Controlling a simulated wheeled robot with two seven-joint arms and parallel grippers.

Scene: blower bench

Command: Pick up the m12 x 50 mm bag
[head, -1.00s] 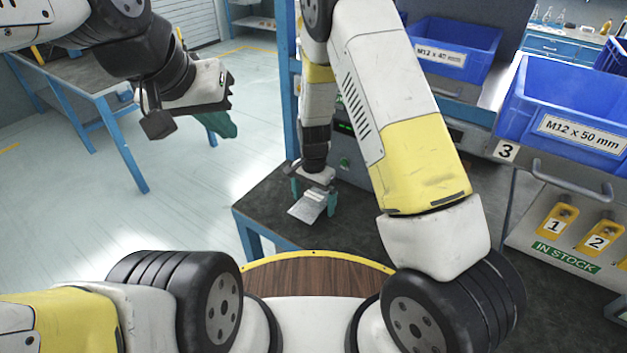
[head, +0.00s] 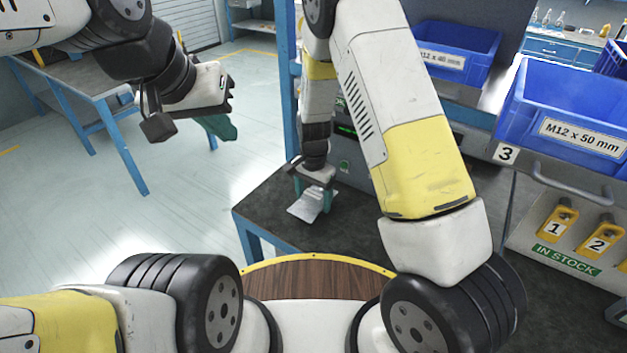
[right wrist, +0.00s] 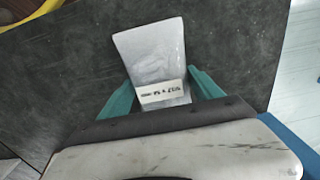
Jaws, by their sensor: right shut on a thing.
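A clear, silvery bag (head: 307,206) is at the dark bench top, below my right gripper (head: 313,194). In the right wrist view the bag (right wrist: 152,62) lies between the two teal fingers (right wrist: 163,92), with a small white label (right wrist: 162,94) across its near end. The label print is too small and turned to read surely. My right gripper is shut on the bag, and the bag seems still at the bench surface. My left gripper (head: 220,122) hangs empty over the floor at the left; the gap between its fingers does not show clearly.
A blue bin marked M12 x 50 mm (head: 570,110) stands at the right, and one marked M12 x 40 mm (head: 455,45) behind. A dark bench (head: 265,215) with a blue frame lies under the bag. Another blue-legged table (head: 90,80) stands far left.

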